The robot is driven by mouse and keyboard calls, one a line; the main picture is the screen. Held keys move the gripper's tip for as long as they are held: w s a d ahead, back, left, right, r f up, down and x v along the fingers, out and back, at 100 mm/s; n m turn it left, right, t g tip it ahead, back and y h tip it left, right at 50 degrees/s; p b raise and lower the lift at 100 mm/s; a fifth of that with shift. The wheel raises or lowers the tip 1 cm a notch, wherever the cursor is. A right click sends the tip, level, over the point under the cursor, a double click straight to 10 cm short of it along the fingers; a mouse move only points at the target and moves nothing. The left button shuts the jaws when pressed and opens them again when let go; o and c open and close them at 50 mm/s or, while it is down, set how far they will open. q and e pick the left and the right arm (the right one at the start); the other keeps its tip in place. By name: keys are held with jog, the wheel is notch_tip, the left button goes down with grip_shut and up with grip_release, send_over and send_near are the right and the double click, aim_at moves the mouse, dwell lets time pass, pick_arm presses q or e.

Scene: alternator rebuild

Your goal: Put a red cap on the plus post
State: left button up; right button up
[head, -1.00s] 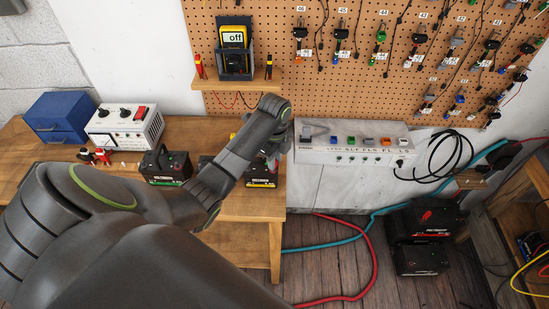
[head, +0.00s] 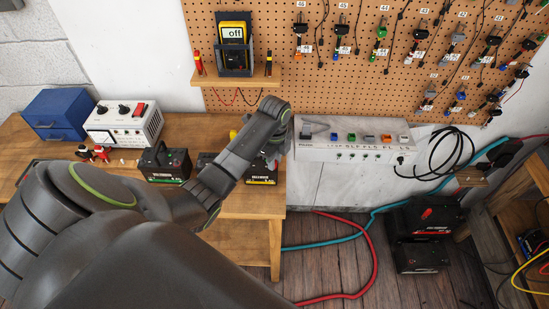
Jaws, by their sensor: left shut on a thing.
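My left arm comes in from the lower left, and its wrist covers most of my left gripper (head: 270,155) over the right end of the bench. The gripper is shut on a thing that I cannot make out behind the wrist. A black battery (head: 262,172) with a yellow label stands just below the gripper, partly hidden by the arm; its posts do not show clearly. Another black battery (head: 166,166) with a green label stands to the left. Small red and black pieces (head: 102,153) lie left of it; I cannot tell if any are caps. My right gripper is not in view.
A white instrument (head: 124,124) and a blue drawer box (head: 60,117) stand at the back left of the wooden bench (head: 200,127). A meter reading "off" (head: 234,37) sits on a shelf above. A white panel with coloured buttons (head: 350,152) stands right of the gripper.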

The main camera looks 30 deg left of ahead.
pick_arm(q)
jog(key=shift+f, duration=0.2)
jog(key=o, duration=0.8)
jog(key=shift+r, duration=0.15)
